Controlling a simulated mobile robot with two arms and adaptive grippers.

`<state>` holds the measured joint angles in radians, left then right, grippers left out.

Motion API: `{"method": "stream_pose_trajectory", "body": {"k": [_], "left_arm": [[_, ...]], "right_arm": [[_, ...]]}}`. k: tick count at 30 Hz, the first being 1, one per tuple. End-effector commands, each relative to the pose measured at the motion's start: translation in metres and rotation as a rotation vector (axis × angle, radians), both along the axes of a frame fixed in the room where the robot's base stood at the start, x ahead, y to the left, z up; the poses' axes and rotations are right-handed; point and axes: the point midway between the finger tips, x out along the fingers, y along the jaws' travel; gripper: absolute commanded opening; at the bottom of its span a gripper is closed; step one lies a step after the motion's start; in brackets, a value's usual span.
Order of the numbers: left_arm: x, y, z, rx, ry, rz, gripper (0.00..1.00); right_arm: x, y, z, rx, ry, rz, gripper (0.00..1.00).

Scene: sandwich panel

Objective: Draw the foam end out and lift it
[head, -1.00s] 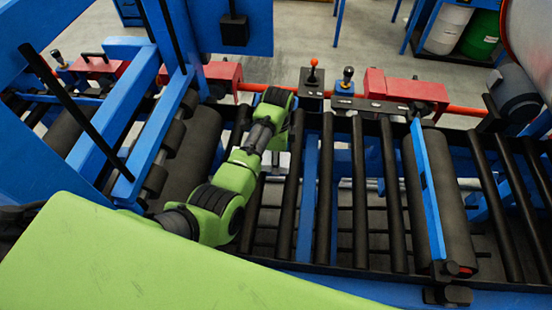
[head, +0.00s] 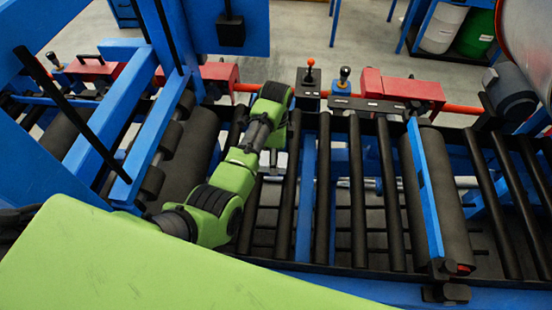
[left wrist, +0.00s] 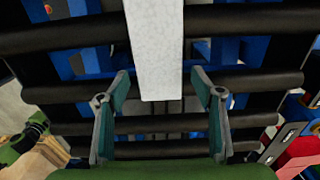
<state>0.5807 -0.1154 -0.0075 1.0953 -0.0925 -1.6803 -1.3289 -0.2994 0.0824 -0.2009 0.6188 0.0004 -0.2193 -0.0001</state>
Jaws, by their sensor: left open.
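The foam shows in the left wrist view as a pale, speckled strip (left wrist: 156,45) coming down from the top edge, with its square end near the picture's middle. My left gripper (left wrist: 160,77) is open, with one finger to each side of the foam end and a visible gap on both sides. I cannot tell how far below or above the fingertips the foam lies. In the head view my green left arm reaches over the rollers and bends down at its far end; its fingers and the foam cannot be made out there. My right gripper is in neither view.
Black rollers (head: 357,190) in a blue frame lie under and right of my arm. A blue bar (head: 424,185) crosses above a thick roller. Red-topped (head: 308,75) and black-topped (head: 343,78) levers stand behind.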

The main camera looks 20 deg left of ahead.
Motion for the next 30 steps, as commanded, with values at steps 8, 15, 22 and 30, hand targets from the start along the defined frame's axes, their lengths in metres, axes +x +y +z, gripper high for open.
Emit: {"method": "stream_pose_trajectory", "body": {"k": [8,15,22,30], "left_arm": [[0.002,-0.001,0.061,0.000,-0.006,0.000,0.60],[0.001,-0.001,0.095,-0.001,-0.002,-0.001,0.60],[0.000,-0.002,0.103,-0.001,0.000,-0.002,0.60],[0.000,-0.002,0.103,-0.001,0.000,-0.001,0.60]], "right_arm": [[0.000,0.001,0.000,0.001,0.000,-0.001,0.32],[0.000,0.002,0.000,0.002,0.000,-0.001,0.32],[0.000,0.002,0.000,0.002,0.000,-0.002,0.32],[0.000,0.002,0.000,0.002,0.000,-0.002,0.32]]}}
